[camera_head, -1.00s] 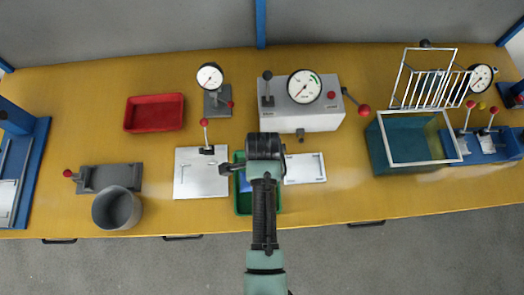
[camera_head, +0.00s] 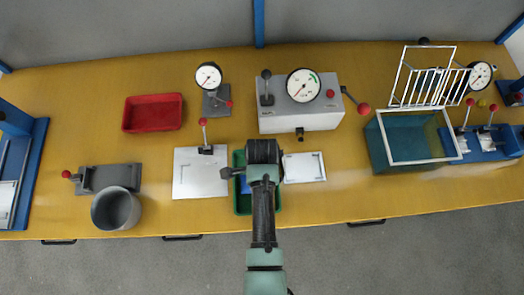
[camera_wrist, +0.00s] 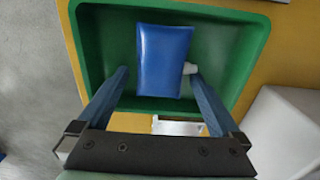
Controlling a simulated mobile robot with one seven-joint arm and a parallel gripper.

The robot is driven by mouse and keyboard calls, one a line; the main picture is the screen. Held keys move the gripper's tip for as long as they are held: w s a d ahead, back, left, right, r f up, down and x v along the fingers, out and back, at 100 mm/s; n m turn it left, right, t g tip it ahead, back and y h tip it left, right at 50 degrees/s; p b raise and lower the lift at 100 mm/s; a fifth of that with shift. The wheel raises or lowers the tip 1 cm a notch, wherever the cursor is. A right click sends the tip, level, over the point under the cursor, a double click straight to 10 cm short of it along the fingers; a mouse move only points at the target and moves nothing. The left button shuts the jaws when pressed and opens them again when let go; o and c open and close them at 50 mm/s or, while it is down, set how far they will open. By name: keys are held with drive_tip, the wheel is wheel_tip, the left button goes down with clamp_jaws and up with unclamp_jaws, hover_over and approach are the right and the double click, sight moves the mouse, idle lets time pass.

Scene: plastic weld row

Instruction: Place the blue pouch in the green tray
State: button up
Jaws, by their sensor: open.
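The blue pouch (camera_wrist: 164,60) lies inside the green tray (camera_wrist: 95,55) in the wrist view, near the middle of its floor, with a pale spout on its right side. My gripper (camera_wrist: 158,80) is open, with one finger on each side of the pouch's lower part. I cannot tell whether the fingers touch it. In the head view my arm covers much of the green tray (camera_head: 240,205), and only a small blue patch of the pouch (camera_head: 245,186) shows beside my gripper.
White plates (camera_head: 200,173) lie left and right of the tray. A grey press box with a gauge (camera_head: 300,118) stands behind it. A red tray (camera_head: 153,112) and a grey cup (camera_head: 116,209) are at left. A teal tank (camera_head: 415,140) stands at right.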

wheel_tip(320, 180, up, 12)
drive_tip(key=w+r+n+t, duration=0.5)
drive_tip(key=w+r+t, duration=0.3)
drive_tip(key=w+r, duration=0.8)
drive_tip(key=w+r+n+t, duration=0.35)
drive_tip(key=r+t, duration=0.35)
drive_tip(key=r, duration=1.1)
wheel_tip(320, 180, up, 16)
drive_tip(key=s+a+n+t, duration=0.1)
drive_tip(key=s+n+t, duration=0.2)
drive_tip(key=n+t, duration=0.2)
drive_tip(key=s+r+n+t, duration=0.2)
drive_tip(key=s+r+t, duration=0.1)
drive_tip(key=s+r, duration=0.3)
drive_tip(key=s+r+n+t, duration=0.2)
drive_tip(key=s+r+t, duration=0.2)
drive_tip(key=r, duration=0.7)
drive_tip(key=shift+s+a+r+p, duration=0.15)
drive_tip(key=shift+s+a+p, duration=0.2)
drive_tip(key=shift+s, duration=0.65)
drive_tip(key=shift+n, duration=0.25)
